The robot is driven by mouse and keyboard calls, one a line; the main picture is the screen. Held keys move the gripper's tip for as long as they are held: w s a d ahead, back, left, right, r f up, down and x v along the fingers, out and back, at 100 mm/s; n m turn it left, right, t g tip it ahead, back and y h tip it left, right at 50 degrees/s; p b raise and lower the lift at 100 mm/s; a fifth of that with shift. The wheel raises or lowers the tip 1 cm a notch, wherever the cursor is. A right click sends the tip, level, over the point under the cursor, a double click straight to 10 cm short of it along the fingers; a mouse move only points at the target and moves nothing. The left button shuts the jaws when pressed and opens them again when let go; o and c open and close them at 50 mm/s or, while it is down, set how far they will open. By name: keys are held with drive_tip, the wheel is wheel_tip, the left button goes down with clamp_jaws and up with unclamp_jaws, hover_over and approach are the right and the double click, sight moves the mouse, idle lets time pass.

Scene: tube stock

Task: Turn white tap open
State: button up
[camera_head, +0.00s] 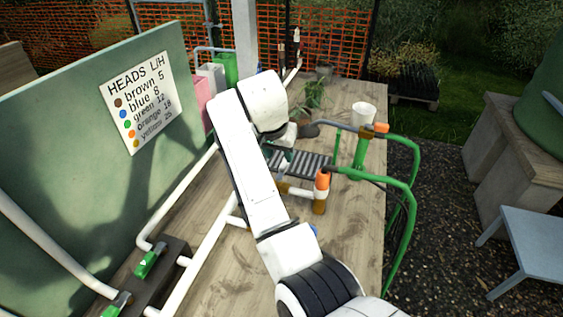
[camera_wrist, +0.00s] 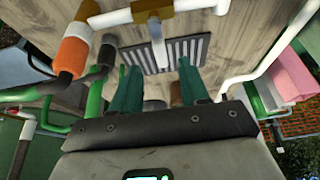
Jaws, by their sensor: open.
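The white tap has a white lever (camera_wrist: 156,40) on a brass-brown valve body (camera_wrist: 152,9), set in a white pipe, at the top middle of the wrist view. In the head view the brass body (camera_head: 283,187) shows just right of my arm. My gripper (camera_wrist: 158,66) is open, its two green fingers pointing toward the lever. The lever's end appears between the fingertips in the picture, and nothing is gripped. I cannot tell whether a finger touches it. In the head view my arm hides most of the gripper.
A dark slotted grate (camera_head: 303,163) lies on the wooden bench beside the tap. An orange-collared pipe piece (camera_head: 322,180) and green hoses (camera_head: 410,190) stand to the right. Green taps (camera_head: 147,263) sit at the lower left. A green board (camera_head: 60,130) walls the left side.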

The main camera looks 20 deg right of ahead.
sight(283, 165)
drive_tip(key=x, duration=0.6)
drive_tip(key=shift+d+f, duration=0.1)
drive_tip(key=shift+f, duration=0.1)
drive_tip(key=shift+c, duration=0.4)
clamp_jaws()
